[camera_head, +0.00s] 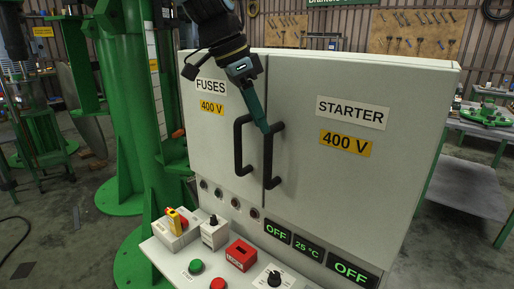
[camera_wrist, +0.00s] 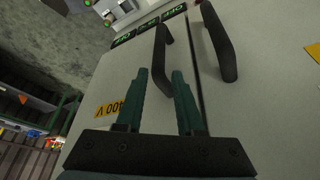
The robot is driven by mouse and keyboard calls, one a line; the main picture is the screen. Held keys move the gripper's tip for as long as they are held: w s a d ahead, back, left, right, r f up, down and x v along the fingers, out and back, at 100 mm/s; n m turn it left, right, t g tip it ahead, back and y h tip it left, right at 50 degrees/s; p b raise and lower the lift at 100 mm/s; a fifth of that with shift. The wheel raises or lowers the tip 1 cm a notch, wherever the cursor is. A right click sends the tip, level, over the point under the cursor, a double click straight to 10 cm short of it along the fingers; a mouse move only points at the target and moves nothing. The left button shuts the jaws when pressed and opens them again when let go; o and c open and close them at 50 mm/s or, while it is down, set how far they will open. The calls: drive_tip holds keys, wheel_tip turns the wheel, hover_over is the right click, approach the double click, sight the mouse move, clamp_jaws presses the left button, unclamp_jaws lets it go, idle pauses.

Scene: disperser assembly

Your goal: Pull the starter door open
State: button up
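The starter door (camera_head: 350,180) is the right door of the grey cabinet and looks shut. It carries a STARTER label and a yellow 400 V label. Its black bar handle (camera_head: 271,158) stands near the seam, and also shows in the wrist view (camera_wrist: 161,45). My gripper (camera_head: 263,128) is at the upper end of this handle. In the wrist view, its two green fingers (camera_wrist: 161,75) lie on either side of the bar, with small gaps visible. The gripper looks open, around the handle. In the head view one finger hides the other.
The fuses door (camera_head: 215,135) is at left, and its handle (camera_head: 242,145) stands close beside my gripper. A control panel with a red block (camera_head: 241,255), buttons and a knob (camera_head: 273,278) juts out below the doors. A green post (camera_head: 130,90) stands left.

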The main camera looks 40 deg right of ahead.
sight(272, 151)
drive_tip(key=p+x, duration=0.1)
drive_tip(key=x, duration=0.8)
drive_tip(key=shift+f+p, duration=0.25)
drive_tip(key=shift+p, duration=0.15)
drive_tip(key=c, duration=0.6)
drive_tip(key=shift+r, duration=0.1)
idle(0.6)
